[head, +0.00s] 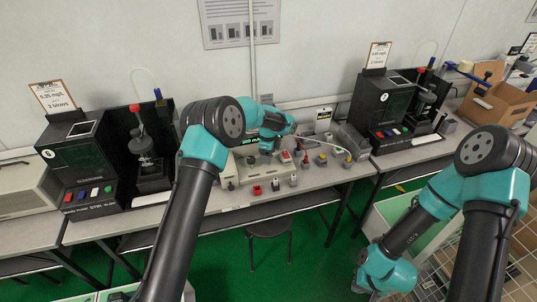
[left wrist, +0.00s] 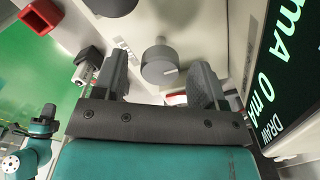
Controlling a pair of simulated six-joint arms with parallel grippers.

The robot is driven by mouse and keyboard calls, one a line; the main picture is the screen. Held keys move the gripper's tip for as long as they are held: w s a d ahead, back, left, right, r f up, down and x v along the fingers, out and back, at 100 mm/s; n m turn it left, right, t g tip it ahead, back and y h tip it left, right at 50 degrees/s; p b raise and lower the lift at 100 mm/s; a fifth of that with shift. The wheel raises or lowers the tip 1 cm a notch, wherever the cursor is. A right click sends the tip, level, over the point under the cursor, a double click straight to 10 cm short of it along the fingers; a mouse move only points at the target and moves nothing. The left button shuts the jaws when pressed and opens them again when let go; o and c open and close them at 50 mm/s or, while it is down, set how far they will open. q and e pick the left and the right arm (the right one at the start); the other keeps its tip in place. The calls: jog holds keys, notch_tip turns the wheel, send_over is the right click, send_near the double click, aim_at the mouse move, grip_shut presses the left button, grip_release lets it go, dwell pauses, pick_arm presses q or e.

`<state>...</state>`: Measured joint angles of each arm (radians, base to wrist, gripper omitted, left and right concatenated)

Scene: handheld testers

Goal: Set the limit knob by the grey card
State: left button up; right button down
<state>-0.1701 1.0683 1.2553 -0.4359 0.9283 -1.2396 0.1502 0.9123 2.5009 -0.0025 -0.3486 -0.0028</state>
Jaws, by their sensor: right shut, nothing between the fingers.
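My left arm reaches over the bench to the pale tester (head: 240,172) in the middle; its gripper is mostly hidden in the head view. In the left wrist view my left gripper (left wrist: 160,84) is open, its fingers on either side of a grey knob (left wrist: 158,66) with a white pointer mark. I cannot tell whether they touch it. A second grey knob (left wrist: 110,4) is cut by the top edge. A dark display (left wrist: 285,75) shows green "mA" text. My right gripper (head: 361,285) is low at the lower right, shut and barely visible. I cannot clearly identify the grey card.
A small dark-and-white card (head: 323,115) stands behind the tester. Black machines with clipboard cards stand left (head: 85,165) and right (head: 385,105). Small coloured-topped blocks lie on the bench, including a red one (head: 257,190). A cardboard box (head: 497,100) is at the far right.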

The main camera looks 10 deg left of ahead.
pick_arm(q)
jog(key=shift+r, duration=0.1)
notch_tip(320, 180, up, 17)
jog(key=shift+r, duration=0.15)
dwell(0.6)
jog(key=shift+d, duration=0.1)
